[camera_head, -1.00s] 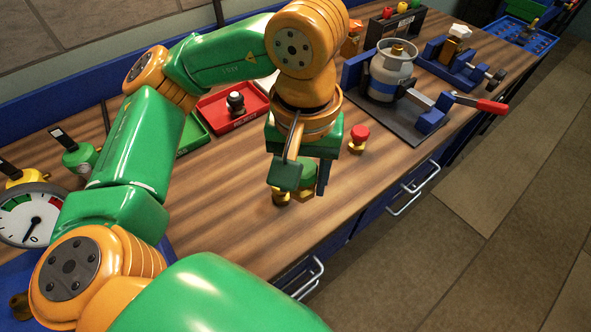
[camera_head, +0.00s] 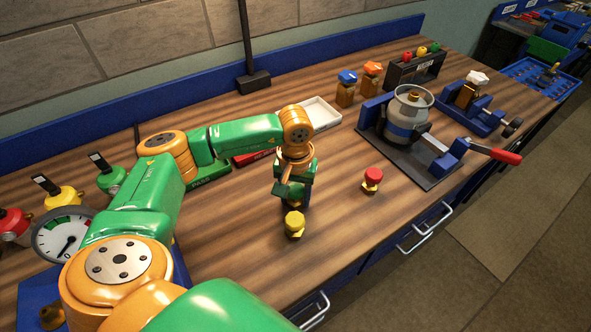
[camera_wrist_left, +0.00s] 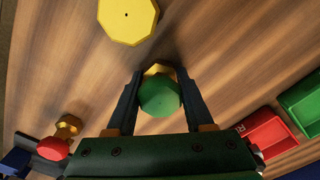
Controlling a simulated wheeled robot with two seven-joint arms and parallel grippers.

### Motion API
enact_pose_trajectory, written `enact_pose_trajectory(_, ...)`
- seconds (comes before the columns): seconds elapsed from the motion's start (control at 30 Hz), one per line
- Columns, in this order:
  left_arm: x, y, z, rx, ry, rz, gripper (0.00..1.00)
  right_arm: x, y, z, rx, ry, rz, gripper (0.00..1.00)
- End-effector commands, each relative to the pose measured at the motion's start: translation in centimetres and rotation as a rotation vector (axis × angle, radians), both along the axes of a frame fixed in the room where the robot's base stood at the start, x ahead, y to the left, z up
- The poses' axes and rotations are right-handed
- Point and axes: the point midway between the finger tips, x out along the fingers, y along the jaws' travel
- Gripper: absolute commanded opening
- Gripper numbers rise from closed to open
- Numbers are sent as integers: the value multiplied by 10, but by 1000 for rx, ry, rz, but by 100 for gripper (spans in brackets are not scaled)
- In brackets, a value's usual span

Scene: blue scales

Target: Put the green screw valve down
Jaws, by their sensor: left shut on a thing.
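My left gripper (camera_head: 294,200) is low over the middle of the table (camera_head: 235,235). It is shut on the green screw valve (camera_wrist_left: 160,97), which shows between the two fingers in the left wrist view, with its brass end (camera_wrist_left: 158,70) beyond the green knob. In the head view the valve is mostly hidden by the gripper, and I cannot tell whether it touches the table. A yellow screw valve (camera_head: 294,220) stands just in front of the gripper; its knob is also large in the wrist view (camera_wrist_left: 128,18). My right gripper is not in view.
A red valve (camera_head: 373,176) stands to the right. Behind the gripper are a green tray (camera_head: 212,176), a red tray (camera_head: 243,160) and a white tray (camera_head: 325,117). A gas cylinder (camera_head: 408,112) stands in a fixture at right. Bare wood lies at the front.

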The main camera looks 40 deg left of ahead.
Motion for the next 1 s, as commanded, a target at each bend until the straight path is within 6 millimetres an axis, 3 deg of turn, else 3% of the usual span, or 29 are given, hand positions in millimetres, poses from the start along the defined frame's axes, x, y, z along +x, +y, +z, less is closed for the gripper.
enact_pose_trajectory(0.23, 0, 0, -5, -1, 0, 0, 0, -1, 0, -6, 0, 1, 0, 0)
enact_pose_trajectory(0.27, 0, 0, -5, -1, 0, 0, 55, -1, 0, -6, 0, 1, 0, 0)
enact_pose_trajectory(0.37, 0, 0, -3, -1, 1, 0, 82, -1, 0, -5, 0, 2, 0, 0)
enact_pose_trajectory(0.77, 1, -1, 5, -3, -3, 0, 82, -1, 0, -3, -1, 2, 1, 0)
enact_pose_trajectory(1.0, 2, -1, 59, -3, -9, 0, 82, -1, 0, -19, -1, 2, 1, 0)
